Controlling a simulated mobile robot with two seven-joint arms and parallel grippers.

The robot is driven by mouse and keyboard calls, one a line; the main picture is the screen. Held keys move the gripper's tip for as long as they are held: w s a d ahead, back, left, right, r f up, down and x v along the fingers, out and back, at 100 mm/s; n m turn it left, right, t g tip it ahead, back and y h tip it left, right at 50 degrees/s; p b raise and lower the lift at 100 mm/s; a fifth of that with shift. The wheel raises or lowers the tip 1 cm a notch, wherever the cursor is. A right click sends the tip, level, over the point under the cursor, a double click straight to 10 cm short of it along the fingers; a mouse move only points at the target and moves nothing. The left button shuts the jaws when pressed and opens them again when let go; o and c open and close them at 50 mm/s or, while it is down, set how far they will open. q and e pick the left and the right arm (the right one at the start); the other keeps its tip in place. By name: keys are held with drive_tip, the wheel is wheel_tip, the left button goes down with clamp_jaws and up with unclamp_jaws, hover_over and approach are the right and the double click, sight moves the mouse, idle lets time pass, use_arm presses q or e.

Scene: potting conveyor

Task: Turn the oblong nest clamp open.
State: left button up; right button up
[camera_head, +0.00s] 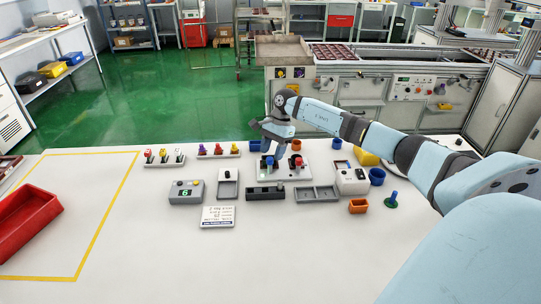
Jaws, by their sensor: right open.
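A pale fixture plate (303,176) lies on the white table with a blue part (268,161) and a red part (298,163) standing on it. These look like knobs or clamp handles. I cannot tell which one belongs to the oblong nest, nor its turn position. My right gripper (267,150), open, is just above and behind the blue part and hides some of the plate's rear left. Contact is not clear at this size. My left gripper is not in view.
In front of the plate are a dark block (266,194) and a grey tray (316,194). A grey box with a green display (186,192) stands left.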

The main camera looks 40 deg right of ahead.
sight(270, 164)
drive_tip(key=shift+x, duration=1.15)
drive_tip(key=c, duration=0.9)
drive_tip(key=shift+c, duration=0.2)
